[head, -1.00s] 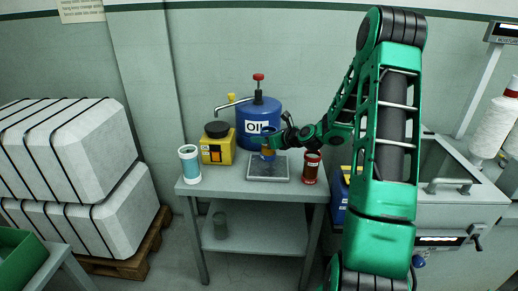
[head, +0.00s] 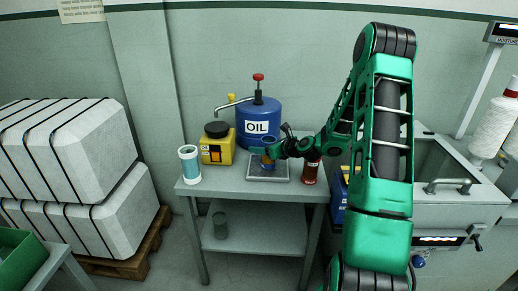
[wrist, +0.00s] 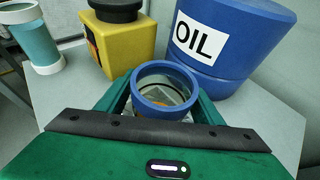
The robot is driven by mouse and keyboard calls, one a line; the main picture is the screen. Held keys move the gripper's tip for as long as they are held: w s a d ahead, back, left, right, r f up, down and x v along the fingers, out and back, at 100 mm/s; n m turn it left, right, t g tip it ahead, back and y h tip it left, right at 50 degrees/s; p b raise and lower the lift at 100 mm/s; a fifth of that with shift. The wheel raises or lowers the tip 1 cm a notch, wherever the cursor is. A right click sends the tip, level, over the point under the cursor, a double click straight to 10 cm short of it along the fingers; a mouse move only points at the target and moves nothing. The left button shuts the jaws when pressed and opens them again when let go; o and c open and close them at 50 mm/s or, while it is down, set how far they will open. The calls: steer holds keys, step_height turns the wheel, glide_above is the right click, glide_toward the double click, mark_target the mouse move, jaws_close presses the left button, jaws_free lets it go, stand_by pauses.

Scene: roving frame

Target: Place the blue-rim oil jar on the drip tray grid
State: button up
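The oil jar with the blue rim (wrist: 143,90) stands upright between the two fingers of my gripper (wrist: 165,100) in the wrist view. The fingers lie close on both sides of it, and I look down into its open top. In the head view the jar (head: 267,164) is at the drip tray grid (head: 280,176), over its middle. Its base appears to be at the grid, but I cannot tell whether it touches. My gripper (head: 270,152) reaches in from the right, shut on the jar, and hides part of it.
The blue OIL drum (head: 258,127) with its pump stands behind the tray. A yellow can (head: 216,150) and a teal-and-white cup (head: 189,165) stand to the left. A dark red jar (head: 311,172) stands close to the right. The table (head: 225,187) is bare at the front left.

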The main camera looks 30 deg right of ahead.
steer(key=shift+r, duration=0.1)
steer(key=v, duration=1.2)
steer(key=s+a+n+g, duration=0.65)
steer(key=s+n, duration=0.35)
steer(key=n, duration=0.4)
steer(key=s+a+r+n+g, duration=0.1)
steer(key=s+n, duration=0.3)
steer(key=s, duration=0.5)
steer(key=s+a+r+n+g+h, duration=0.1)
steer(key=s+r+n+g, duration=0.2)
steer(key=s, duration=0.6)
steer(key=s+a+r+n+g+h, duration=0.1)
steer(key=s+r+n+g, duration=0.2)
steer(key=s+n, duration=0.3)
steer(key=s, duration=0.3)
steer(key=shift+s, duration=0.15)
